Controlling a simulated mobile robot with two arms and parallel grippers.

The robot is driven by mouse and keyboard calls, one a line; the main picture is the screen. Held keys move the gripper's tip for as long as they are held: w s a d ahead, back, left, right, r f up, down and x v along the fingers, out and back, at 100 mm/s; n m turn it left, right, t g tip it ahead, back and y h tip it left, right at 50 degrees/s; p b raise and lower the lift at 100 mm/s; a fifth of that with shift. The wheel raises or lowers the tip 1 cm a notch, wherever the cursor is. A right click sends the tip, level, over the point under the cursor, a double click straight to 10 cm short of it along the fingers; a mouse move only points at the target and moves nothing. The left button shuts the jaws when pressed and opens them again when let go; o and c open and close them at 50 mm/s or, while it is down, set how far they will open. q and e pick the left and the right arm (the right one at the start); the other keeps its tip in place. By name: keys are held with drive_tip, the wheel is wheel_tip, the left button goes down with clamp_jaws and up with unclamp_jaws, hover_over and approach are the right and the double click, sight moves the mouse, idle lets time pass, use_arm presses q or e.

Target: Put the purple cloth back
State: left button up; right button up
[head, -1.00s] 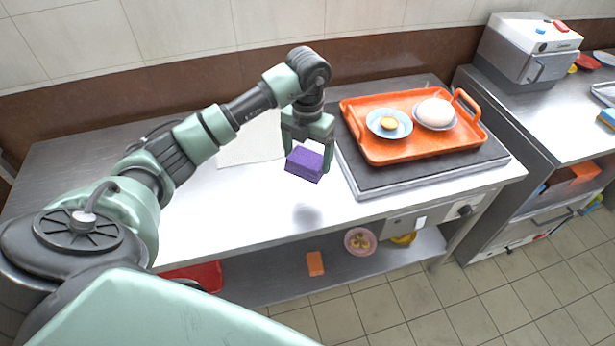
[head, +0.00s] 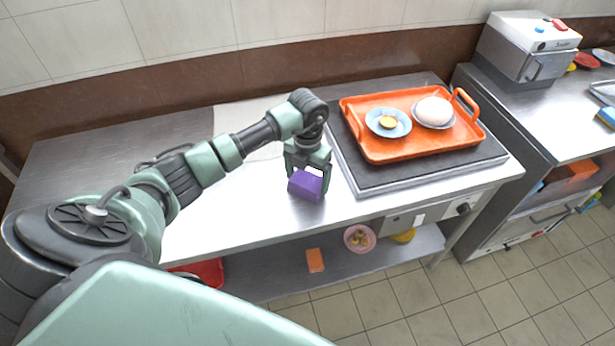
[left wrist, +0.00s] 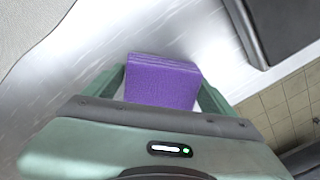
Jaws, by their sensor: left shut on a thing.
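The purple cloth (head: 305,185) is a folded block, held between the fingers of my left gripper (head: 308,172). It is at or just above the steel counter (head: 240,205), left of the dark hot plate; I cannot tell whether it touches the counter. In the left wrist view the cloth (left wrist: 162,82) sits between the two green fingers of the gripper (left wrist: 165,85), slightly tilted. My right gripper is not in view.
A whitish sheet (head: 228,118) lies behind my arm. The counter's front strip is clear.

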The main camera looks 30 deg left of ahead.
sight(308, 177)
use_arm(q)
drive_tip(key=o, duration=1.1)
drive_tip(key=shift+f, duration=0.1)
drive_tip(key=shift+o, duration=0.2)
drive_tip(key=shift+r+p, duration=0.3)
drive_tip(key=shift+r+b, duration=0.35)
drive_tip(key=shift+r, duration=0.05)
wheel_tip(308, 177, up, 11)
drive_tip(key=b, duration=0.2)
